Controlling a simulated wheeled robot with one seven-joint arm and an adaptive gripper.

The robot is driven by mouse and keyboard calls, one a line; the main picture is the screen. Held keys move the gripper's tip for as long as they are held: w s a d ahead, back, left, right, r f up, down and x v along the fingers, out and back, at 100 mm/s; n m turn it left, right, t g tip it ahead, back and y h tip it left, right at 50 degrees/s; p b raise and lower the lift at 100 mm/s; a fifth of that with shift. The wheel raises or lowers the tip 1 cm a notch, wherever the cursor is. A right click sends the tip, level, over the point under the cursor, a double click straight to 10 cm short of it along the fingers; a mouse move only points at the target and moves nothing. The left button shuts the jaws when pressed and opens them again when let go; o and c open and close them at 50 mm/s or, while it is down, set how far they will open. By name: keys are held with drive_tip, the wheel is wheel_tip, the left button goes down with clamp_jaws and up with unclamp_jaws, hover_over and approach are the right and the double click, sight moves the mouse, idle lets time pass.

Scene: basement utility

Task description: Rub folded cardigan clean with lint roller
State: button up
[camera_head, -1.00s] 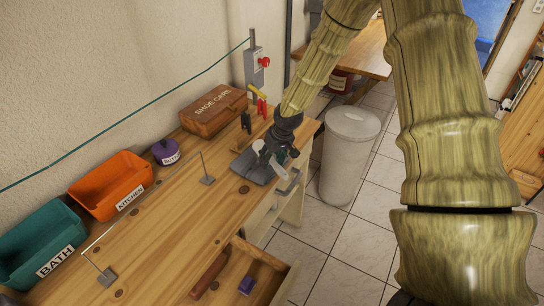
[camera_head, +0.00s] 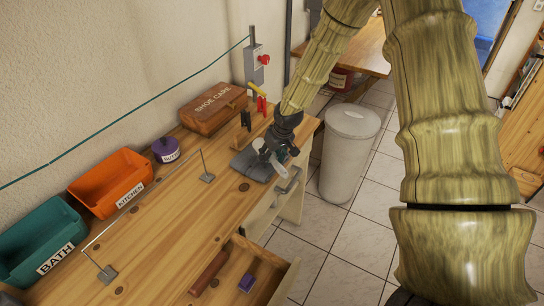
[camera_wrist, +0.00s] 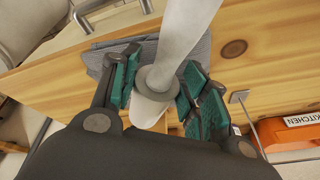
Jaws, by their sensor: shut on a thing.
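The folded cardigan (camera_head: 250,168) is a flat grey-blue bundle at the right end of the wooden worktop. It also shows behind my gripper in the wrist view (camera_wrist: 97,62). My gripper (camera_head: 270,152) is over the cardigan. In the wrist view its teal-padded fingers (camera_wrist: 160,88) are shut on the white lint roller (camera_wrist: 188,28), which has a grey collar. The roller's far end lies over the cardigan; I cannot tell whether it touches the cloth. My gripper and the roller hide part of the cardigan.
On the worktop are a shoe care box (camera_head: 213,107), a purple labelled tub (camera_head: 166,149), an orange kitchen bin (camera_head: 112,182) and a teal bath bin (camera_head: 40,240). An open drawer (camera_head: 262,262) juts out in front. A grey trash can (camera_head: 348,150) stands on the floor.

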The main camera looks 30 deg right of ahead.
drive_tip(key=shift+f, duration=0.45)
idle(1.1)
drive_tip(key=shift+w+d, duration=0.25)
drive_tip(key=shift+d, duration=0.3)
drive_tip(key=shift+s+a, duration=0.3)
drive_tip(key=shift+a, duration=0.25)
drive_tip(key=shift+s+a, duration=0.25)
drive_tip(key=shift+a, duration=0.25)
drive_tip(key=shift+d, duration=0.1)
idle(0.8)
drive_tip(key=shift+p, duration=0.3)
